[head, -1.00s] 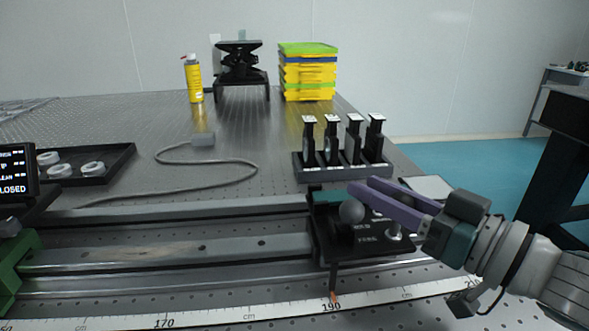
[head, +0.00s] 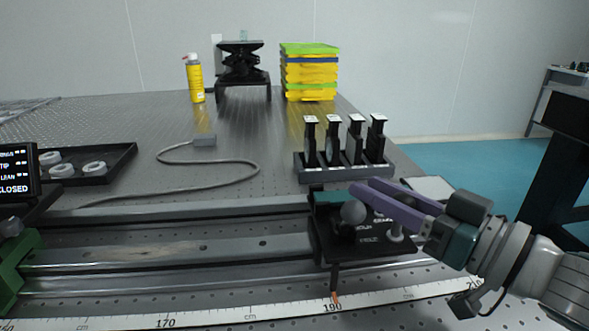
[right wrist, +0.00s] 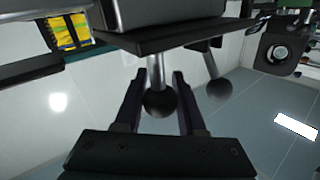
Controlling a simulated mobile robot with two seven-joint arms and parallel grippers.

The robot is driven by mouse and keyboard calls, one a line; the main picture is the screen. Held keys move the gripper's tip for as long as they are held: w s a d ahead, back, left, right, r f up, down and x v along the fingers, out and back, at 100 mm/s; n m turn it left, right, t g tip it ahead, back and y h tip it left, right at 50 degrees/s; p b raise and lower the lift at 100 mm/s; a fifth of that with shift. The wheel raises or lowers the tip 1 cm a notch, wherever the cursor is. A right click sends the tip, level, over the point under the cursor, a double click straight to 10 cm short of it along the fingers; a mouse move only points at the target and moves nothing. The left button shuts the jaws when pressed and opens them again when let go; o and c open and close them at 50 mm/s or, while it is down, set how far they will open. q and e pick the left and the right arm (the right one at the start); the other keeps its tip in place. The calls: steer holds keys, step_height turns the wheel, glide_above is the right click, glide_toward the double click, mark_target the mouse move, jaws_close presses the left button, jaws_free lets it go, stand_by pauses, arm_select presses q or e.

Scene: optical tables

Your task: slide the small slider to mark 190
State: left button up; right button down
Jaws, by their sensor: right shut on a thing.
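The small slider (head: 360,245) is a black carriage on the rail (head: 150,255) at the right of the head view. Its orange-tipped pointer (head: 335,296) stands at about the 190 mark on the white scale (head: 240,310). My right gripper (head: 355,196), with purple fingers, is at the slider's ball knob (head: 352,212). In the right wrist view the fingers (right wrist: 158,92) are on both sides of the dark ball knob (right wrist: 160,103) on its stem, shut on it. My left gripper is not in view.
A rack of several upright black holders (head: 343,166) stands just behind the slider. A black tray (head: 105,178) with white rings and a display reading CLOSED (head: 18,172) are at left. A grey cable (head: 245,163) lies on the table, with a yellow can (head: 195,82) farther back.

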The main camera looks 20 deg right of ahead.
stand_by(0.3)
steer(key=shift+a+r+p, duration=0.1)
steer(key=shift+a+p, duration=0.05)
steer(key=shift+p, duration=0.3)
steer(key=shift+a, duration=0.1)
steer(key=c, duration=0.5)
jaws_free()
steer(key=v, duration=1)
steer(key=shift+p, duration=0.35)
